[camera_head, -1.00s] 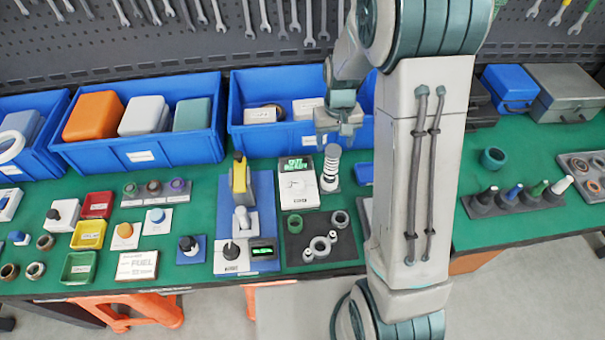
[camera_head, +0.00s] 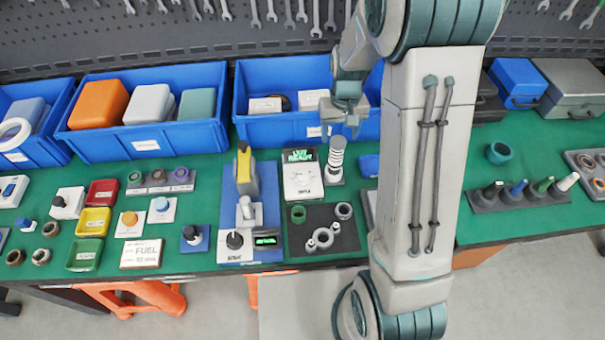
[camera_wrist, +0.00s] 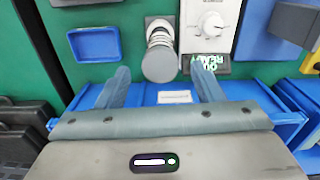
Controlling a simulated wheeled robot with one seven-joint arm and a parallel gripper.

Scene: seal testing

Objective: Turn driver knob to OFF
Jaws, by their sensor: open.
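A black knob (camera_head: 235,240) stands on a small white panel at the front of a blue base plate, beside a dark display with green text (camera_head: 266,240). Its label is too small to read surely, and I cannot tell its setting. A yellow and grey tool (camera_head: 243,178) stands upright behind it on the same plate. My gripper (camera_head: 340,122) is up and behind, in front of the blue bin, well apart from the knob. In the wrist view my gripper (camera_wrist: 163,90) has its two fingers wide apart with nothing between them. The black knob is not seen there.
A white box with a dial (camera_head: 302,180) and a lit READY display stands right of the blue plate; it also shows in the wrist view (camera_wrist: 209,25). A striped cylinder (camera_head: 336,160) stands beside it. A dark tray with rings (camera_head: 343,238) lies in front. Blue bins (camera_head: 140,142) line the back.

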